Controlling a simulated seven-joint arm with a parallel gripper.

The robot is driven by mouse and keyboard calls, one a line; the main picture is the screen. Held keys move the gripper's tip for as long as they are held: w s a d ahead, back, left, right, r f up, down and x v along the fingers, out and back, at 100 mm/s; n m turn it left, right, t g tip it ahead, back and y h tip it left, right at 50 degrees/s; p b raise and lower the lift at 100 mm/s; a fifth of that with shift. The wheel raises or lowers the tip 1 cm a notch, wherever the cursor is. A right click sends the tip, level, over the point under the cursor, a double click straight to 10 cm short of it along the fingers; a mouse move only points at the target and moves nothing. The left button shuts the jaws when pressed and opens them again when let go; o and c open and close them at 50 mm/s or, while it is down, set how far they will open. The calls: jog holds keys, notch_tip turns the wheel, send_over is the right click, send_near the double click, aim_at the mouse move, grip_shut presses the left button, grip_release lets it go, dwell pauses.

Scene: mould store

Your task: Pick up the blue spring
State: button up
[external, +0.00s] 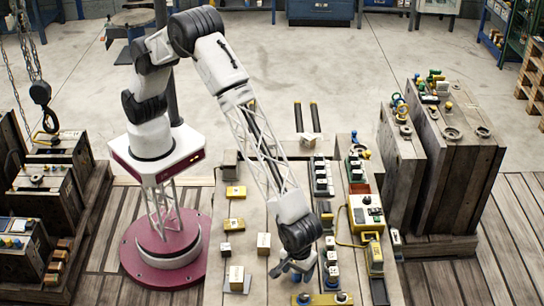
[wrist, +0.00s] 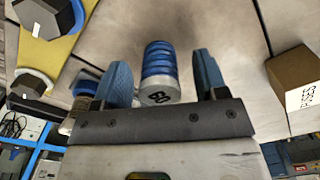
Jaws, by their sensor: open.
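The blue spring (wrist: 158,64) shows in the wrist view, with blue coils and a pale grey end marked with dark digits. It lies between the two blue fingers of my gripper (wrist: 162,68), with a visible gap on each side. My gripper is open and not closed on it. In the external view my gripper (external: 288,270) is low over the near part of the plank table, and I cannot clearly pick out the spring there.
A brown box with a printed label (wrist: 298,88) is at the right of the wrist view. A yellow plate with dark hexagonal parts (wrist: 62,40) is at the left. A yellow control box (external: 366,214) and rows of small parts stand right of my arm in the external view.

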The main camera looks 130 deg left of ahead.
jog(key=shift+c, duration=0.4)
jog(key=c, duration=1)
jog(key=shift+o, duration=0.2)
jog(key=shift+r, duration=5)
